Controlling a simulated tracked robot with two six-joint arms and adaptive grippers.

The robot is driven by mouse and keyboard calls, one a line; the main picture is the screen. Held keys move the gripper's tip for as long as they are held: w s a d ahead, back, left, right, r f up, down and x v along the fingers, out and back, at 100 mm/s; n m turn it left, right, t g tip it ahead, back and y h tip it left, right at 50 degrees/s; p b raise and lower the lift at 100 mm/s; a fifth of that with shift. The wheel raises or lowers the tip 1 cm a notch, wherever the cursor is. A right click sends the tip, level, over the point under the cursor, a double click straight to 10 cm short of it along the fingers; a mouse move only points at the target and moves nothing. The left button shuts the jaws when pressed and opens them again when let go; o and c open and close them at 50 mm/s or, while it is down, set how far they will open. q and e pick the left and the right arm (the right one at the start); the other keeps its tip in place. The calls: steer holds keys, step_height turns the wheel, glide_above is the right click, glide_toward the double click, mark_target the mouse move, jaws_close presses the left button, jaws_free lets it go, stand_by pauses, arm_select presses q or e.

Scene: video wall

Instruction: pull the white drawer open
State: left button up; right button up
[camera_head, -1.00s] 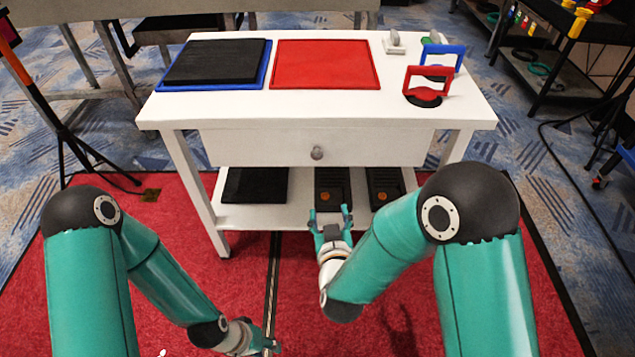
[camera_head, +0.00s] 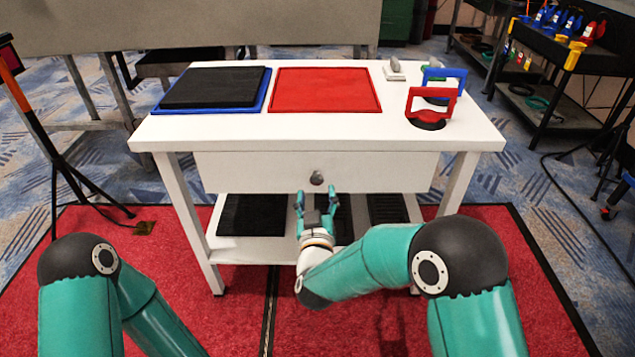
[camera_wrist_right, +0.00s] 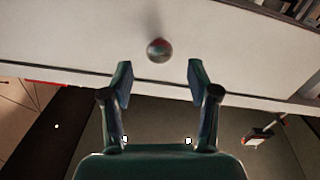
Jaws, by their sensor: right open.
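The white drawer (camera_head: 250,172) sits under the top of a white table and looks closed. Its round metal knob (camera_head: 317,178) is at the middle of its front. My right gripper (camera_head: 317,194) is open just below and in front of the knob, fingers pointing at the drawer. In the right wrist view the knob (camera_wrist_right: 159,50) lies ahead of the open fingers (camera_wrist_right: 158,78), centred between them and apart from them. My left gripper is out of view; only part of my left arm shows at the lower left of the head view.
On the table top (camera_head: 390,128) are a black pad on a blue tray (camera_head: 158,108), a red tray (camera_head: 325,90), and red (camera_head: 431,104) and blue handled pieces. A lower shelf (camera_head: 245,250) holds black items. A tripod stands at the left.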

mark_target(317, 182)
steer(key=w, duration=0.6)
steer(key=shift+b, duration=0.3)
jaws_close()
